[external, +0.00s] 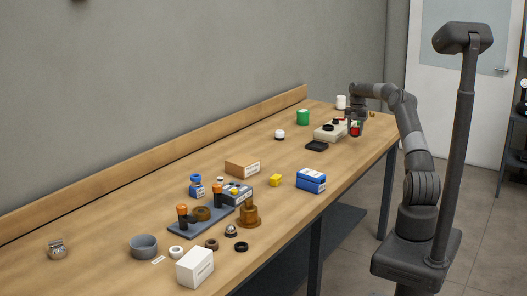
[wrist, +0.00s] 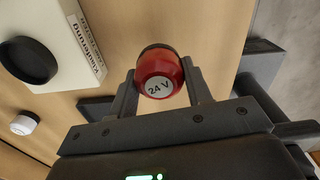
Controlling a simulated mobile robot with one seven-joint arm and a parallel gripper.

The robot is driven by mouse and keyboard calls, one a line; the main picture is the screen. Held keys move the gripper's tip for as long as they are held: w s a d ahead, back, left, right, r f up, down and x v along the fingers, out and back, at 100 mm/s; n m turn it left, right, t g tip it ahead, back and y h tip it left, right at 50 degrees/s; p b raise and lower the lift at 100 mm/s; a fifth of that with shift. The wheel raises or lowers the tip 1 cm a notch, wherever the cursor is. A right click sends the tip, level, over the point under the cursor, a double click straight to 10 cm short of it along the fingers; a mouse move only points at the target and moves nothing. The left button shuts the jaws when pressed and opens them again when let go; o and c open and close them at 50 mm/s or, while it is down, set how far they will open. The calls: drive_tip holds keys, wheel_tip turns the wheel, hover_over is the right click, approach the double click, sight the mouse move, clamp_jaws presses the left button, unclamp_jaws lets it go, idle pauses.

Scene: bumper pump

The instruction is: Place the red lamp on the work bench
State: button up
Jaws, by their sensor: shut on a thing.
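The red lamp (wrist: 160,72) has a dark base and a pale "24 V" label, and it sits between the two fingers of my gripper (wrist: 160,92) in the wrist view. My gripper is shut on it. In the external view the lamp (external: 355,130) shows as a small red spot below my gripper (external: 356,124), at the far right part of the work bench (external: 285,155). I cannot tell whether the lamp touches the bench top.
A cream box (external: 328,134) with a black round part on top stands just left of my gripper. Several other parts crowd the near half. The bench's front edge is close.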

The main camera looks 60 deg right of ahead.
sight(352, 146)
drive_tip(key=shift+w+a+f, duration=0.15)
drive_tip(key=shift+w+f, duration=0.3)
drive_tip(key=shift+w, duration=0.2)
drive_tip(key=shift+f, duration=1.95)
drive_tip(key=shift+f, duration=0.1)
drive_tip(key=o, duration=1)
